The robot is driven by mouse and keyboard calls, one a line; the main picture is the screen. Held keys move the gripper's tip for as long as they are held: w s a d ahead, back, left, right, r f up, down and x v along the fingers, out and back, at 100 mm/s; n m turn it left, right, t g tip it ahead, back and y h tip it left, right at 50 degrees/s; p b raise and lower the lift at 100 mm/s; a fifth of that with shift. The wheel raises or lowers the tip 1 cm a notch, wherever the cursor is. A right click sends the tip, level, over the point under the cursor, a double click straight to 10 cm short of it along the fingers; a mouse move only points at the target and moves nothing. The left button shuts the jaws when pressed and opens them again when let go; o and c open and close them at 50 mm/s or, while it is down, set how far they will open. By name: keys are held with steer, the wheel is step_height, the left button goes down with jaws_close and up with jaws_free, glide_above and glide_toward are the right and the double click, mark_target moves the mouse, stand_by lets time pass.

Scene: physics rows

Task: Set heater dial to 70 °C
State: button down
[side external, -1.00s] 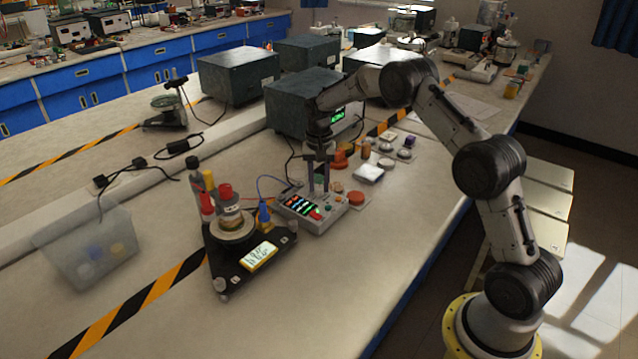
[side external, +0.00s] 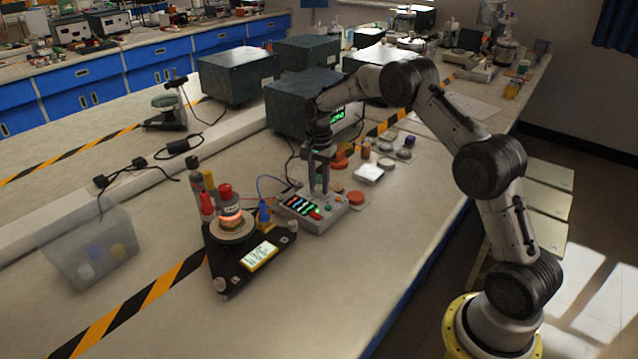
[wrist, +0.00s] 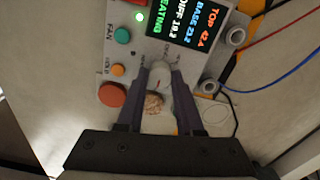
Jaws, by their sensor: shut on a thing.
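The control box (side external: 312,212) stands on the bench with a lit screen and buttons. In the wrist view its screen (wrist: 195,25) reads TOP 42.4, BASE 23.2, DIFF 19.2 and a partly cut-off word ending in "EATING". My gripper (side external: 319,190) reaches down to the box; in the wrist view my gripper (wrist: 162,80) is shut on the pale round dial (wrist: 160,74). A short red mark shows on the dial, but its scale is too blurred to read. The heater plate (side external: 232,229) sits on a black triangular stand and glows orange under a red-topped vessel (side external: 225,192).
A clear bin (side external: 95,250) stands at the left. Dark instrument boxes (side external: 300,95) stand behind my gripper.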

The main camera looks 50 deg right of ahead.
mark_target(319, 187)
steer(key=shift+r, duration=0.15)
steer(key=c, duration=0.5)
jaws_free()
steer(key=shift+c, duration=0.2)
step_height(319, 187, up, 14)
steer(key=shift+f, duration=0.2)
